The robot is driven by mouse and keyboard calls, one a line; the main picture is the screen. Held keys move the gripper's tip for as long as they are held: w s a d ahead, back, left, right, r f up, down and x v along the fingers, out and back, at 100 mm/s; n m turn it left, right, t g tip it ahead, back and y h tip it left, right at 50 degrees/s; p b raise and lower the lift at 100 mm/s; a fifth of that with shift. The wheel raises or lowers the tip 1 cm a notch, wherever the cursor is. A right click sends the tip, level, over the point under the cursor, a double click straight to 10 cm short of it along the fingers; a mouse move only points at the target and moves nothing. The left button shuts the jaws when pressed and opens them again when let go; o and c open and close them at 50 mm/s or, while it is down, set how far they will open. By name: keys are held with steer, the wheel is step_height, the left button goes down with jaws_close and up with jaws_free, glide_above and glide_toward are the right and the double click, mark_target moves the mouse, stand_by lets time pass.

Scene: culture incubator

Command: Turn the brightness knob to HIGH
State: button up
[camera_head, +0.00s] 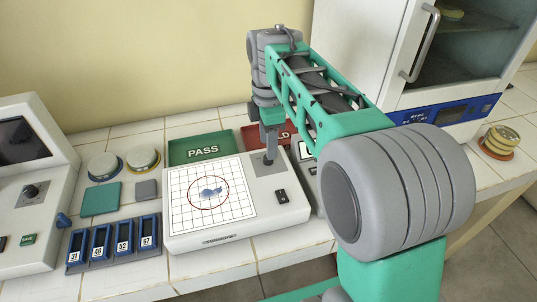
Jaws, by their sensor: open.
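A white light box (235,233) with a gridded plate area and a blue blot inside a red circle stands on the bench. A grey panel (258,170) sits at its upper right. My gripper (270,158) points down right over this panel, with its fingers at or just above the surface. The brightness knob itself cannot be made out; the fingers seem to cover that spot. No HIGH mark is readable. The gripper's opening is too small to see clearly. A black switch (281,196) is on the box's right side.
A white device with a dark knob (32,191) and screen stands at the left. A rack of numbered blue slots (113,262) is at the front left. A green PASS tray (188,142) and a partly hidden red tray (284,127) lie behind the box. An incubator (367,40) stands back right.

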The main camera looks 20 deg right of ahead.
step_height(320, 180, down, 4)
steer(key=shift+f, duration=0.15)
steer(key=shift+c, duration=0.6)
jaws_close()
